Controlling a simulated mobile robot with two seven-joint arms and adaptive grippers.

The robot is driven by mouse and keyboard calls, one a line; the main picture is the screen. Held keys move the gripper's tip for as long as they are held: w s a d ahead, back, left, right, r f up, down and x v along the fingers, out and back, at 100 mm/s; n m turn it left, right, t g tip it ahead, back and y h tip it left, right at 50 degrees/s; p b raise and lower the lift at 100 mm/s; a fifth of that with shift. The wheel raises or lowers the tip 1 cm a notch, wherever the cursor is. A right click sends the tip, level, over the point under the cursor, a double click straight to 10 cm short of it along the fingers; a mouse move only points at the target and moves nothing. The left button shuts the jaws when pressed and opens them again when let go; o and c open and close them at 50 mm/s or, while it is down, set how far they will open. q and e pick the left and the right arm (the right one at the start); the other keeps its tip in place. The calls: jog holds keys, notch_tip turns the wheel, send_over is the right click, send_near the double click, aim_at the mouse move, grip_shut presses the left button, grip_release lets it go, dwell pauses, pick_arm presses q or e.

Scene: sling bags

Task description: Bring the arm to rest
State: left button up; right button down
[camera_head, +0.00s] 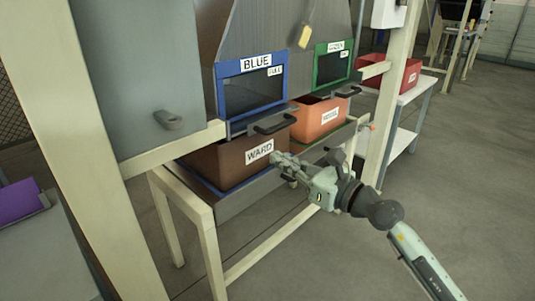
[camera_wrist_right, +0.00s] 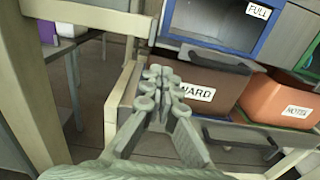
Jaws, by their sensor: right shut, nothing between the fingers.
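My right gripper (camera_head: 279,160) is in front of the brown bin labelled WARD (camera_head: 215,165) in the head view. In the right wrist view my right gripper (camera_wrist_right: 160,84) has its fingers together with nothing between them, and the WARD bin (camera_wrist_right: 215,82) is just beyond. I cannot tell whether the fingertips touch the bin. My right arm (camera_head: 385,215) reaches in from the lower right. My left gripper does not show in either view.
A blue-framed chute labelled BLUE (camera_head: 252,84) and a green-framed one (camera_head: 333,63) stand above the bins. An orange bin (camera_head: 318,121) is beside the WARD bin. A cream post (camera_head: 392,95) is close behind my right arm. Open floor (camera_head: 460,180) lies at right.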

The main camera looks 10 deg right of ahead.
jog(key=s+d+f+m+t+h+p, duration=0.1)
jog(key=d+f+m+t+h, duration=0.15)
jog(key=d+m+h, duration=0.75)
jog(key=s+d+f+m+t+h, duration=0.25)
jog(key=d+m, duration=0.35)
jog(key=m, duration=1)
jog(key=s+d+f+m+g+h, duration=0.3)
jog(key=d+f+m+g, duration=0.15)
jog(key=f+m, duration=0.4)
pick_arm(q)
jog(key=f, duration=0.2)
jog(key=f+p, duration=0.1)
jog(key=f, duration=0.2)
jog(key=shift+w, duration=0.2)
pick_arm(e)
jog(key=s+a+f+m+g+y, duration=0.1)
jog(key=s+f+g, duration=0.4)
jog(key=s+f, duration=0.6)
jog(key=s+a+f+m+g+y, duration=0.2)
jog(key=s+f+m+g, duration=0.4)
jog(key=s+f, duration=0.6)
jog(key=shift+a+f, duration=0.2)
jog(key=shift+a, duration=0.2)
jog(key=shift+s+m+g, duration=0.1)
jog(key=shift+m+g, duration=0.15)
